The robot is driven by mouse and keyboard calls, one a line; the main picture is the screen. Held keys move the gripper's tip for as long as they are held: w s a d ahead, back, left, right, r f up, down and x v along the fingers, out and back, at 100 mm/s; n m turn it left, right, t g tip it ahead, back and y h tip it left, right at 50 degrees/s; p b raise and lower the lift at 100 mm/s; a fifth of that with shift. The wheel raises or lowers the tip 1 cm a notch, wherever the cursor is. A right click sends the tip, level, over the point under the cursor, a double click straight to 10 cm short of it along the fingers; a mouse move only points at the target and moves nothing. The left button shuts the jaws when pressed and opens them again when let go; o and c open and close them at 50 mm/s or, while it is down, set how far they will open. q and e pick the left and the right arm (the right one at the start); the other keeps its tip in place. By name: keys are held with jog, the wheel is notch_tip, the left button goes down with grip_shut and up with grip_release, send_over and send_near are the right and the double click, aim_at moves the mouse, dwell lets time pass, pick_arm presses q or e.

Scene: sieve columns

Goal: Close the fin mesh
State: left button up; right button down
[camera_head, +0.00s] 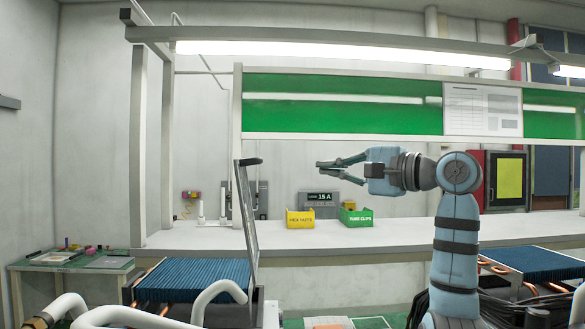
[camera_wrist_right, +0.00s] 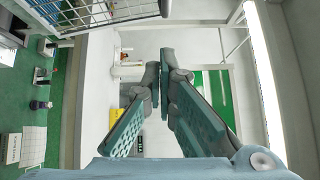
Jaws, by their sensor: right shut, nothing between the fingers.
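The fin mesh (camera_head: 246,212) stands raised, nearly upright and seen almost edge-on, at the right side of the left blue fin block (camera_head: 190,278) in the head view. A dark handle (camera_head: 250,161) sticks out to the right at its top. The fins beneath are uncovered. My right gripper (camera_head: 321,166) is to the right of the mesh, near the height of its handle, and apart from it in the picture. It points left and is shut with nothing in it. My left gripper does not show.
A yellow bin (camera_head: 300,219) and a green bin (camera_head: 356,217) stand on the white bench (camera_head: 330,241) behind. A second blue fin block (camera_head: 525,262) is at the right. White bent tubes (camera_head: 222,292) rise in front of the left fin block. A small table (camera_head: 72,263) is at far left.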

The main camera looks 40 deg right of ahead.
pick_arm(q)
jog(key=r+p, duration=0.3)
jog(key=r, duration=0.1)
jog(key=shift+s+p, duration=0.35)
jog(key=shift+p, duration=0.05)
pick_arm(e)
jog(key=w+a, duration=0.4)
jog(key=w, duration=0.6)
jog(key=shift+a+r, duration=0.4)
jog(key=shift+r, duration=0.05)
